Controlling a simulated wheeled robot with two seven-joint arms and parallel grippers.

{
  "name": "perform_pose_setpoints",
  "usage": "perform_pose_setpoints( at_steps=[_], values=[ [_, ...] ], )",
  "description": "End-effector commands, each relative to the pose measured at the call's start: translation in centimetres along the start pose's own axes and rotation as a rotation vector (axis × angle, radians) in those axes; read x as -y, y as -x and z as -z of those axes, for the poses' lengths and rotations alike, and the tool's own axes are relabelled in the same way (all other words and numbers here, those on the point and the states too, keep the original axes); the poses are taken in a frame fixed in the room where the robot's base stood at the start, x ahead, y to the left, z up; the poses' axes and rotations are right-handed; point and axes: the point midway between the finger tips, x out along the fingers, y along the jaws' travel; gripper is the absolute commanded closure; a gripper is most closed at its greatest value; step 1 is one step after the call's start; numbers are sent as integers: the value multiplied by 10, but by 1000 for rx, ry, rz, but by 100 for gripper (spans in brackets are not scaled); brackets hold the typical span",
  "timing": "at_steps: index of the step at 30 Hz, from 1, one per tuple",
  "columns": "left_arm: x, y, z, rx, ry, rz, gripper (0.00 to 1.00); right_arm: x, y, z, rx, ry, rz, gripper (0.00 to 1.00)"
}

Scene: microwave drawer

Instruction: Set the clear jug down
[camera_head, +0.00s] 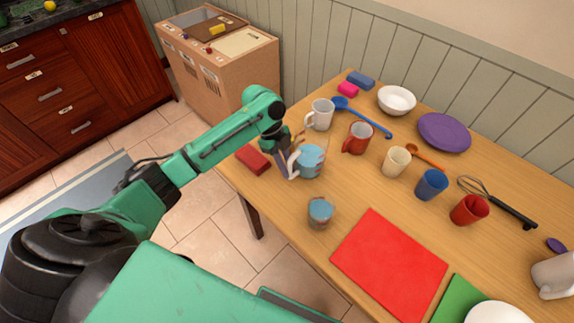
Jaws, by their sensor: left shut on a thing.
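A pale blue, see-through jug (310,162) with a whitish handle stands upright at the table's left side; it appears to be the clear jug. My left gripper (287,160) reaches in from the left and is shut on the jug at its handle side. The fingertips are partly hidden by the handle. I cannot tell whether the jug's base touches the wooden table (280,205) or hangs just above it. My right gripper is not in view.
A glass-like cup (320,212) stands in front of the jug, and a red block (253,159) lies to its left. A white mug (320,114) and a red mug (358,138) stand behind. A red mat (390,262) lies to the right front.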

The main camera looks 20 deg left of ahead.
Motion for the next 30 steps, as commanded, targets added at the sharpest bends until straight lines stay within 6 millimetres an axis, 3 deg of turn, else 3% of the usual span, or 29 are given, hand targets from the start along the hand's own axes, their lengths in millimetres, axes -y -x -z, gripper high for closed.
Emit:
perform_pose_setpoints(
  at_steps=[7,8,10,22,26,30],
  values=[
    [2,0,0,0,-2,6,100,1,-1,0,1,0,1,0],
    [1,-1,-1,1,0,2,77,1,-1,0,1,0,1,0],
    [1,0,-1,1,0,2,50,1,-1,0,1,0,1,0],
    [2,8,0,2,0,6,50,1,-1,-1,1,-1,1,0],
    [2,35,-1,4,-2,8,50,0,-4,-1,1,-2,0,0],
    [2,74,-1,3,-1,8,50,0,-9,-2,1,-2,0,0]
  ],
)
